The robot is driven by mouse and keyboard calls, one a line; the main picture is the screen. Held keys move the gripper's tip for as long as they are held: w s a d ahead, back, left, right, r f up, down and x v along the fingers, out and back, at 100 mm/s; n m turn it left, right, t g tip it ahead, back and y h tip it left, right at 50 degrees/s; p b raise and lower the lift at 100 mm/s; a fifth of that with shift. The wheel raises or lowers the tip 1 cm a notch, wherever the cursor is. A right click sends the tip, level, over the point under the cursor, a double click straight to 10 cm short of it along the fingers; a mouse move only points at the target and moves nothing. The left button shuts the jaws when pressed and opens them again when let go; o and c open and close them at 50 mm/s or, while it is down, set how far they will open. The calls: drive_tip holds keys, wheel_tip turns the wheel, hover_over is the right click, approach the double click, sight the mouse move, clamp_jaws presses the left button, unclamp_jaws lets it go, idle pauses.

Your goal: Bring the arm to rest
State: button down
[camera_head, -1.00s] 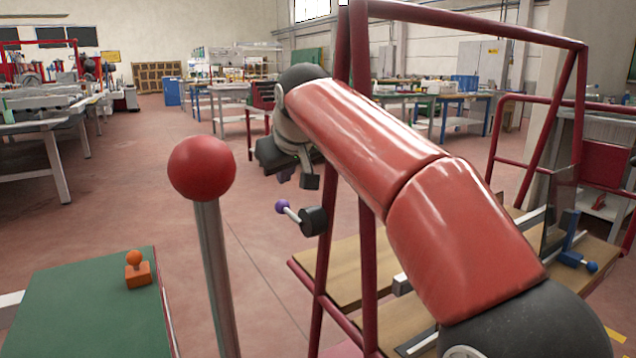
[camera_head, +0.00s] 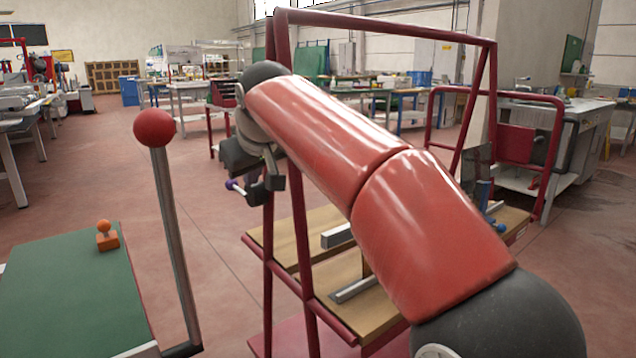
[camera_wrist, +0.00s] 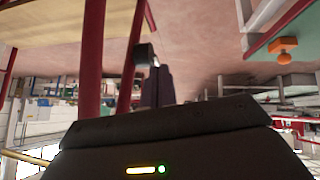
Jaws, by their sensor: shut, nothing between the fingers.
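My arm reaches from the lower right up to the left in the head view, bent at its far end. My gripper (camera_head: 268,182) hangs there, pointing down, small and partly hidden by the wrist. In the wrist view its dark fingers (camera_wrist: 157,88) are together, with nothing seen between them. The gripper overlaps a red upright of the rack (camera_head: 383,19) in the head view; I cannot tell whether they touch. A small lever with a purple ball (camera_head: 231,184) shows just left of the gripper, its hub partly hidden.
A post with a red ball (camera_head: 155,128) stands left of the arm. A green-topped table (camera_head: 70,290) carries an orange knob (camera_head: 107,237) at lower left. The rack's wooden shelves (camera_head: 375,312) lie below the arm. Open floor (camera_head: 120,170) lies behind the post.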

drive_tip(key=s+d+f+m+h, duration=0.2)
drive_tip(key=s+d+f, duration=0.3)
drive_tip(key=s+d, duration=0.4)
drive_tip(key=s+d+f+m+h, duration=0.1)
drive_tip(key=s+d+f+m, duration=0.2)
drive_tip(key=s+d+f, duration=0.5)
drive_tip(key=s+d+f+m+g, duration=0.1)
drive_tip(key=s+d+f+m, duration=0.2)
drive_tip(key=s+d+f, duration=0.7)
drive_tip(key=shift+s+f+g, duration=0.2)
drive_tip(key=shift+s+g, duration=0.2)
drive_tip(key=shift+s, duration=0.55)
drive_tip(key=shift+d, duration=0.1)
